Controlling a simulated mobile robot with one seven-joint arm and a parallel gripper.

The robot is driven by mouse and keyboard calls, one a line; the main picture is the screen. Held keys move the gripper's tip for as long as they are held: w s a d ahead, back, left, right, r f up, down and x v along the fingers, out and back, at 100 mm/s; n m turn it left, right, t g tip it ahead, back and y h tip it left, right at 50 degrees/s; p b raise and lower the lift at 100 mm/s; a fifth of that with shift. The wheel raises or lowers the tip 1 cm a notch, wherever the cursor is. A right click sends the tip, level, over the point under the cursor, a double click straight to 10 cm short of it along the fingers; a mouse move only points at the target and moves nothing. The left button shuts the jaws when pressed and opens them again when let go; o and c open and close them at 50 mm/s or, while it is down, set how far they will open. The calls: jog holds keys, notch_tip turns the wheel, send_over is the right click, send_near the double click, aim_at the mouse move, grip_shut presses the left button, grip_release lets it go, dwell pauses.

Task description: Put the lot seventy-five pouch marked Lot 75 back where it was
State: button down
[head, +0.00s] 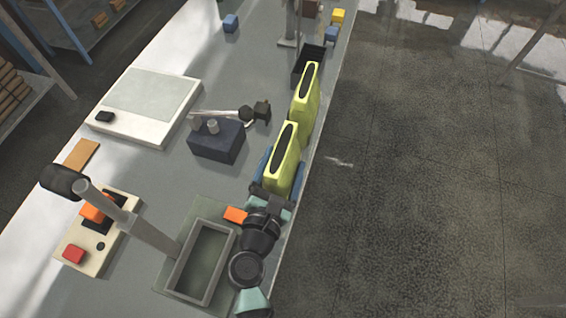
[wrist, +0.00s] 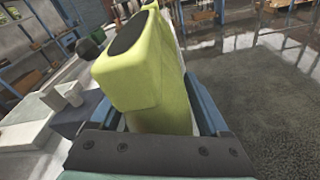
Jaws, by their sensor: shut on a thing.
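Two yellow-green pouches with dark oval tops stand one behind the other near the bench's right edge in the head view. My gripper (head: 276,180) is shut on the nearer pouch (head: 285,158), with a blue finger on each side. That pouch is upright in the head view and fills the middle of the wrist view (wrist: 150,80), between the fingers (wrist: 168,110). The farther pouch (head: 306,98) is just beyond it, and a sliver shows in the wrist view (wrist: 149,3). No lot marking is readable on either. I cannot tell whether the held pouch touches the bench.
A dark block with a jointed arm (head: 216,145) stands left of the held pouch. A black open bin (head: 301,75) is beyond the far pouch. A grey-green tray (head: 180,272), an orange piece (head: 235,214) and a white scale (head: 150,100) are also on the bench.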

grip_release()
jog(key=shift+f, duration=0.1)
jog(key=b, duration=0.3)
send_near(274, 191)
jog(key=x, duration=0.5)
jog(key=shift+w+d+f, duration=0.1)
jog(key=shift+w, duration=0.05)
jog(key=shift+s+r, duration=0.25)
jog(key=shift+s, duration=0.25)
